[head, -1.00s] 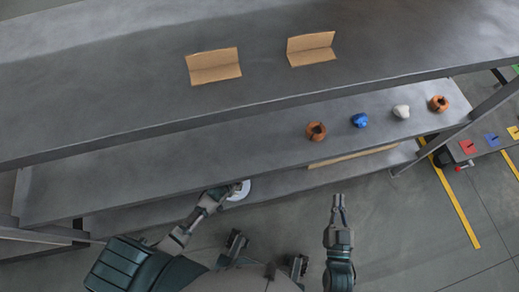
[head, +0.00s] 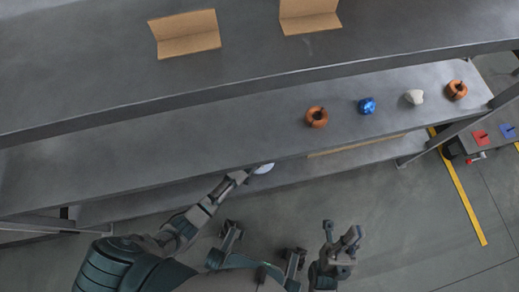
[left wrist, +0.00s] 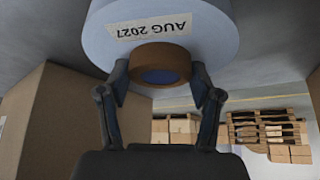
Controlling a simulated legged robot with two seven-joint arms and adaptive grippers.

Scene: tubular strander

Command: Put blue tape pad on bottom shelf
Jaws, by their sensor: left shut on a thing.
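The tape pad is a pale blue-white roll (left wrist: 165,28) with an "AUG 2027" label and a brown core (left wrist: 160,66), seen close in the left wrist view. My left gripper (left wrist: 160,82) has its fingers on either side of the core and is shut on it. In the head view only a small white part of the roll (head: 264,168) shows past my left gripper (head: 240,176), under the front edge of the middle shelf. The bottom shelf (head: 330,167) is a grey strip below that edge, mostly hidden. My right gripper (head: 341,238) is open and empty, over the floor.
The middle shelf (head: 215,138) holds two orange-brown rings (head: 317,117), a blue lump (head: 367,106) and a white lump (head: 414,97). Folded cardboard (head: 186,35) lies on the top shelf. A cardboard box (left wrist: 48,115) stands close left in the wrist view.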

